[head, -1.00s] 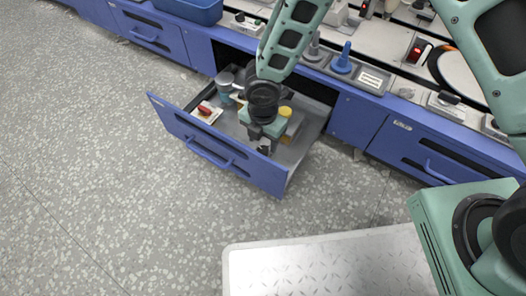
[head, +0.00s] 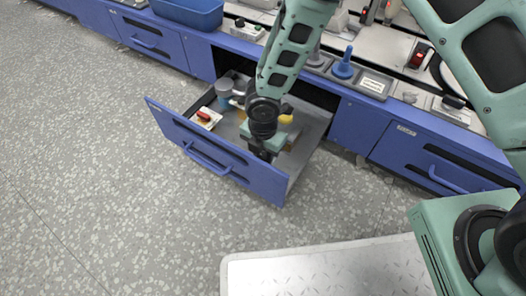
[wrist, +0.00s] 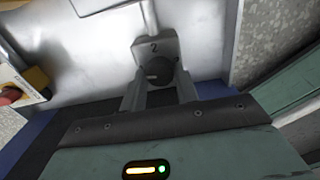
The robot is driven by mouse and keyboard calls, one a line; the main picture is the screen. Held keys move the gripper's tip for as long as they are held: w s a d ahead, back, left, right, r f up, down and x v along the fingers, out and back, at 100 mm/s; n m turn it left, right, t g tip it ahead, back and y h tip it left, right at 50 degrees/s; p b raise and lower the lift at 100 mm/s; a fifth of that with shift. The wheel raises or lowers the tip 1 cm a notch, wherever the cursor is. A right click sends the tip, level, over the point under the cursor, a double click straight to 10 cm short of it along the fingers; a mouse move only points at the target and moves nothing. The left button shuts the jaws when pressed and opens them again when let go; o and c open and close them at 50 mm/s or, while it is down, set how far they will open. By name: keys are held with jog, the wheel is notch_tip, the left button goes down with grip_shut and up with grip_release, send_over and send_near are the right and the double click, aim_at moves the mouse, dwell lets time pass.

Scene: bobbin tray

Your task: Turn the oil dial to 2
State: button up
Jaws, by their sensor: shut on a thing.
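A dark round dial knob (wrist: 157,70) sits on a small grey plate in the wrist view, with a pale mark on its face. The plate carries a "2" (wrist: 154,47) above the knob; other markings are hidden or too small to read. My gripper (wrist: 160,86) is shut on the knob, one finger on each side. In the head view my gripper (head: 262,154) reaches down inside the front of the open blue drawer (head: 215,152). There my wrist hides the dial.
The drawer also holds a red switch on a pale plate (head: 206,117), a grey-blue cup (head: 224,86) and a yellow item (head: 286,118). The counter behind carries a blue bin (head: 190,10) and a blue-handled tool (head: 343,66). The floor in front is clear.

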jog(key=shift+r, duration=0.1)
jog(key=m+p, duration=0.2)
jog(key=m, duration=0.1)
jog(key=shift+r, duration=0.1)
jog(key=m+p, duration=0.4)
jog(key=m, duration=0.1)
jog(key=m+p, duration=0.3)
jog(key=m, duration=0.1)
jog(key=shift+m+p, duration=1.2)
jog(key=shift+m, duration=0.6)
jog(key=shift+f, duration=0.2)
jog(key=o, duration=1)
jog(key=shift+c, duration=0.2)
